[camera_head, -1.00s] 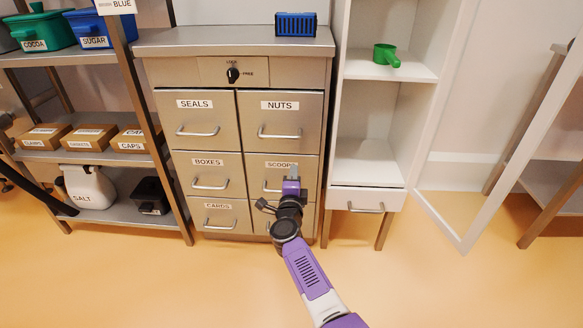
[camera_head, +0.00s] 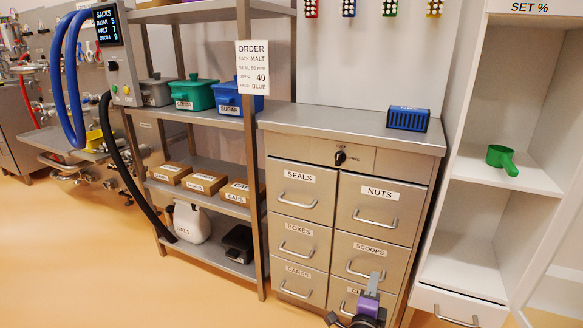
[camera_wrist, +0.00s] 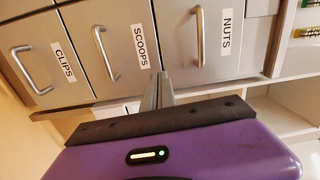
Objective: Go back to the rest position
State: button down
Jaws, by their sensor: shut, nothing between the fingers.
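My gripper (camera_head: 372,284) is at the bottom of the head view, in front of the lower right drawers of the metal cabinet (camera_head: 352,155). It is shut and empty. In the wrist view my gripper (camera_wrist: 158,90) points toward the cabinet, with the SCOOPS drawer (camera_wrist: 128,45), the CLIPS drawer (camera_wrist: 50,55) and the NUTS drawer (camera_wrist: 210,35) ahead of it. All the labelled drawers look closed. The gripper appears apart from the drawer handles, though the exact gap cannot be told.
An open white cupboard (camera_head: 485,216) holding a green scoop (camera_head: 502,159) stands to the right. A shelf rack (camera_head: 205,205) with bins, boxes and a SALT container (camera_head: 191,222) stands left. A blue slotted block (camera_head: 408,118) lies on the metal cabinet. Floor at lower left is clear.

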jog(key=s+a+r+n+t+y, duration=0.3)
jog(key=s+r+n+t, duration=0.1)
jog(key=s+r+n, duration=0.35)
jog(key=s+a+r+n+g+y, duration=0.2)
jog(key=s+n, duration=0.6)
jog(key=s, duration=1.5)
jog(key=s+a+f+n+g+y, duration=0.1)
jog(key=s+a+n+g+y, duration=0.5)
jog(key=s, duration=1.6)
jog(key=d+r+n+t+h+p, duration=0.1)
jog(key=d+r+t+h+p, duration=0.1)
jog(key=r+p, duration=2.4)
jog(key=shift+s+d+r+t+p, duration=0.15)
jog(key=shift+d+r+t+p, duration=0.15)
jog(key=shift+d, duration=0.4)
